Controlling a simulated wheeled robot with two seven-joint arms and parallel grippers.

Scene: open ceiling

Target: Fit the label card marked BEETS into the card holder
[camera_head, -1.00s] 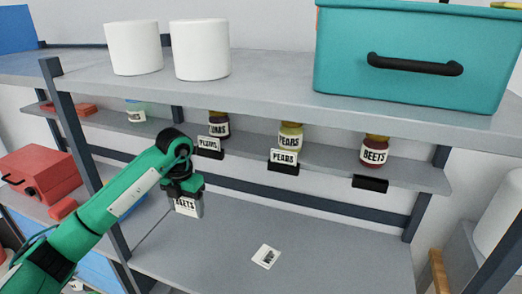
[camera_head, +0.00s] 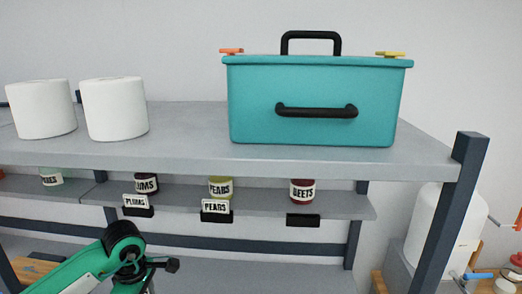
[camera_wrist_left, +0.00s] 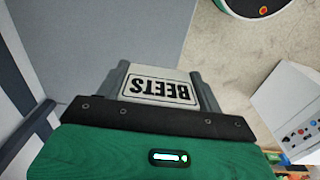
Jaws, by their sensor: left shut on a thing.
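The BEETS label card (camera_wrist_left: 161,90) is white with a black border and reads upside down in the left wrist view. My left gripper (camera_wrist_left: 160,74) is shut on it, with one finger at each side of the card. In the head view my green left arm (camera_head: 115,255) comes in at the lower left, and the card is out of sight there. The empty black card holder (camera_head: 303,220) is on the front edge of the lower shelf, below the BEETS jar (camera_head: 302,191). The gripper is left of and below this holder, apart from it. My right gripper is not in view.
Holders with a PLUMS card (camera_head: 136,202) and a PEARS card (camera_head: 215,206) sit left along the lower shelf (camera_head: 260,199). The upper shelf (camera_head: 185,152) overhangs, bearing a teal box (camera_head: 320,90) and white rolls (camera_head: 115,108). A dark post (camera_head: 450,215) stands right.

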